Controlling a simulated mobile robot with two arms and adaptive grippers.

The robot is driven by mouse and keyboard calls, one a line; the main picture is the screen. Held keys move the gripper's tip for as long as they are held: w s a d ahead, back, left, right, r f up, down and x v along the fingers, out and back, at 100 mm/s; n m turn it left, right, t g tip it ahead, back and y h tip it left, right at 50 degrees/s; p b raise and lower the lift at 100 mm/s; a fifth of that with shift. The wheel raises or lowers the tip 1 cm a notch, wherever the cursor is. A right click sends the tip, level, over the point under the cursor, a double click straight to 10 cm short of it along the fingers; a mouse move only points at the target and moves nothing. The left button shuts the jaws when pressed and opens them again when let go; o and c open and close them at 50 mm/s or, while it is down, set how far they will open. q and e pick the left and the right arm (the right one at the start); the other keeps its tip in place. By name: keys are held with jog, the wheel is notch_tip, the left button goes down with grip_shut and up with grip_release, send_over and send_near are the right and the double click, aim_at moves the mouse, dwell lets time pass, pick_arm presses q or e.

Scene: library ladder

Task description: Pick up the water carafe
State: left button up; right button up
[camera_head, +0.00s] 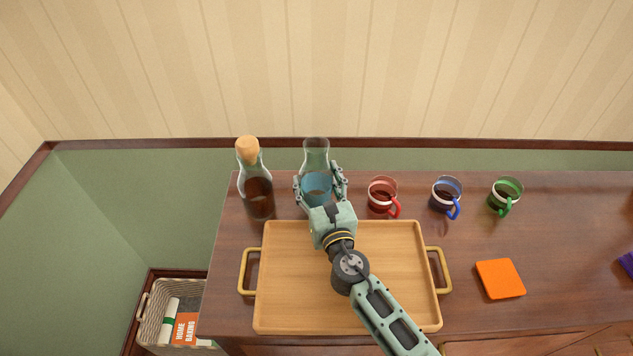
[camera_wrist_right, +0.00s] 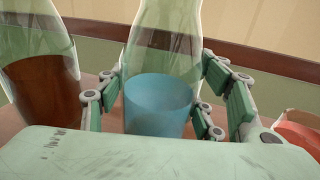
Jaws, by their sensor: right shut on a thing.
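The water carafe (camera_head: 316,156) is a clear glass bottle with blue liquid in its lower part. It stands upright at the back of the wooden sideboard, behind the tray. My right gripper (camera_head: 320,187) is shut on it, one finger on each side of its body. In the right wrist view the carafe (camera_wrist_right: 160,100) sits between the fingers of the gripper (camera_wrist_right: 165,108). Its base is hidden behind the gripper's palm. My left gripper is not in view.
A corked bottle of brown liquid (camera_head: 258,198) stands close to the left. Red (camera_head: 382,195), blue (camera_head: 446,195) and green (camera_head: 505,195) mugs stand to the right. A wooden tray (camera_head: 262,300) lies in front. An orange square (camera_head: 500,279) lies at the right. A basket (camera_head: 150,318) is below left.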

aim_at(322, 177)
jog(key=r+p, duration=0.2)
jog(key=r, duration=0.1)
jog(key=r+p, duration=0.1)
jog(key=shift+d+r, duration=0.25)
jog(key=shift+r, duration=0.15)
jog(key=s+d+r+p, duration=0.3)
jog(key=s+d+r, duration=0.2)
jog(key=d, duration=0.5)
jog(key=shift+r, duration=0.7)
jog(key=shift+s+f, duration=0.1)
